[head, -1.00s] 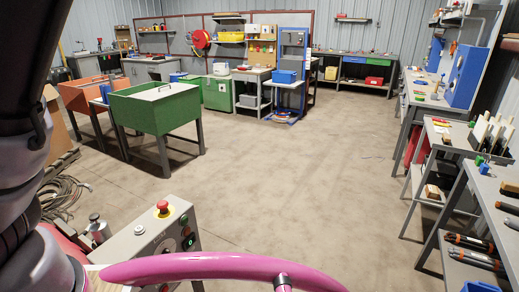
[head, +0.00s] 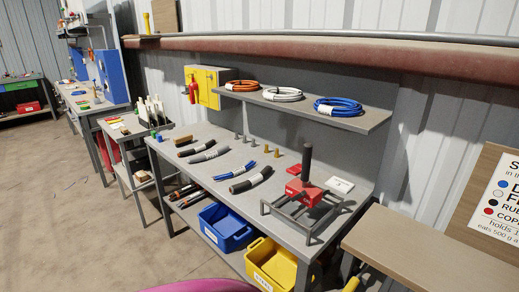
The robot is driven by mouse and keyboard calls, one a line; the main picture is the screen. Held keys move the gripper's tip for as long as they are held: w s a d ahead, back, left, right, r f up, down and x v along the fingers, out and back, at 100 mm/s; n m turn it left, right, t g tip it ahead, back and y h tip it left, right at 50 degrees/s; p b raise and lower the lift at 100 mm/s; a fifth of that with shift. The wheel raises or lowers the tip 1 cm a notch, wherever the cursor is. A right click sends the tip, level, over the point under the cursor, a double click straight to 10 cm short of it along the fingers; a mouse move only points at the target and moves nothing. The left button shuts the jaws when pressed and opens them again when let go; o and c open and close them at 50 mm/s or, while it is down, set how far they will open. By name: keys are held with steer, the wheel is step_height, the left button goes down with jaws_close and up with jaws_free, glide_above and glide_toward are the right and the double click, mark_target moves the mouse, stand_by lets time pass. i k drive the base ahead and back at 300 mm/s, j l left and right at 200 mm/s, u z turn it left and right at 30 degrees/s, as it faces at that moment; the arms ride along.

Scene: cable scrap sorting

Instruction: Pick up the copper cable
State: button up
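Several short cable pieces lie on the grey workbench (head: 222,187). They include a dark piece with a white label (head: 251,180), a blue piece (head: 236,173), and two more dark labelled pieces, one at the middle left (head: 208,152) and one behind it (head: 196,144). On the shelf above are an orange, copper-coloured coil (head: 242,86), a white coil (head: 283,94) and a blue coil (head: 338,107). I cannot tell which of these is the copper cable. My gripper is not in view.
A red tool with a black upright handle (head: 307,170) stands on a metal frame at the bench's right. Blue (head: 226,228) and yellow (head: 270,264) bins sit below. A sign (head: 497,200) is at the far right. Open floor lies to the left.

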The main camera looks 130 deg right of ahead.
mark_target(197, 149)
steer(key=l+z, duration=0.1)
steer(key=z, duration=0.4)
steer(key=l+z, duration=0.1)
steer(key=z, duration=0.45)
steer(key=i+z, duration=0.1)
steer(key=z, duration=0.4)
steer(key=l+z, duration=0.1)
steer(key=z, duration=0.45)
steer(key=i+z, duration=0.15)
steer(key=z, duration=0.9)
steer(key=i+z, duration=0.15)
steer(key=z, duration=0.35)
steer(key=j+z, duration=0.1)
steer(key=z, duration=0.45)
steer(key=i+u, duration=0.4)
steer(key=i, duration=0.35)
